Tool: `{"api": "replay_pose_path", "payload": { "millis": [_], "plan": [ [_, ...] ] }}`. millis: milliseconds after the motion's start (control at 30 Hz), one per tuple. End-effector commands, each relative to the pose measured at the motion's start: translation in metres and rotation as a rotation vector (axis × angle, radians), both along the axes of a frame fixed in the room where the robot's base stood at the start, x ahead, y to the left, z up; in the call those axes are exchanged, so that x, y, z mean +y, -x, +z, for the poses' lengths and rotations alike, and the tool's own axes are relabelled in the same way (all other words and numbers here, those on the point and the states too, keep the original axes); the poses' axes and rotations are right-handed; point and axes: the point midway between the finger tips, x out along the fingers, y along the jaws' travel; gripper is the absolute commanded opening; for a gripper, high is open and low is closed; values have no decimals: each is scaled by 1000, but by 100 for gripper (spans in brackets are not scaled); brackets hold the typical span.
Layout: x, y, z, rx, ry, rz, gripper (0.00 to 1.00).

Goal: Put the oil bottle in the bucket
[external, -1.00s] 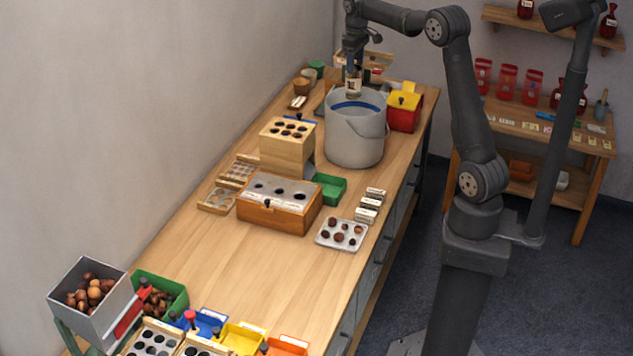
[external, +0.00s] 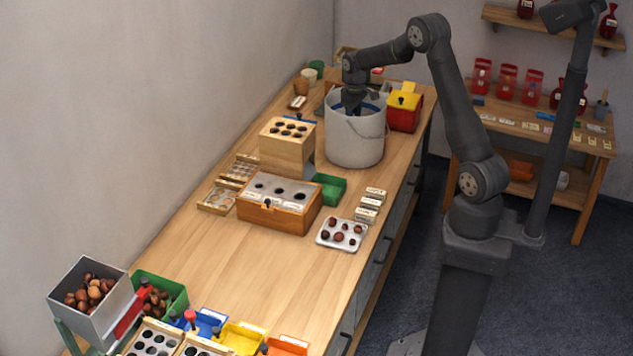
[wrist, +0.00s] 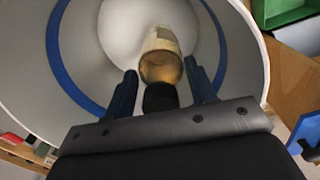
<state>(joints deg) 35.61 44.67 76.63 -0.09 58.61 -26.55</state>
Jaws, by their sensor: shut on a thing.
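The bucket (external: 353,140) is large and light grey and stands on the far part of the wooden bench. In the wrist view its pale inner wall and blue ring (wrist: 82,92) surround my gripper. My gripper (wrist: 163,82) is shut on the oil bottle (wrist: 161,62), holding it by its dark cap end. The bottle has amber contents and a pale label and points away from the camera toward the bucket's floor. I cannot tell whether it touches the floor. In the external view my gripper is lowered into the bucket's mouth, and the bottle is hidden inside.
A red and yellow box (external: 405,110) stands close to the right of the bucket. A wooden block with holes (external: 287,150) and a green tray (external: 329,188) stand in front of it. The bench's middle front (external: 260,270) is clear.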

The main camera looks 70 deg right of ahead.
Motion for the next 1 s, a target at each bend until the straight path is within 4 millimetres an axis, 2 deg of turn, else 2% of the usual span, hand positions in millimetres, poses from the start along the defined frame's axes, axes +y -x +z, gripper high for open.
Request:
{"api": "replay_pose_path", "payload": {
  "millis": [267, 633, 667, 700, 767, 1000],
  "plan": [
    [0, 0, -34, 0, 0, 0, 4],
    [0, 0, -38, 0, 0, 0, 4],
    [0, 0, -39, 0, 0, 0, 55],
    [0, 0, -38, 0, 0, 0, 63],
    [0, 0, -38, 0, 0, 0, 73],
    [0, 0, -38, 0, 0, 0, 73]
  ]
}}
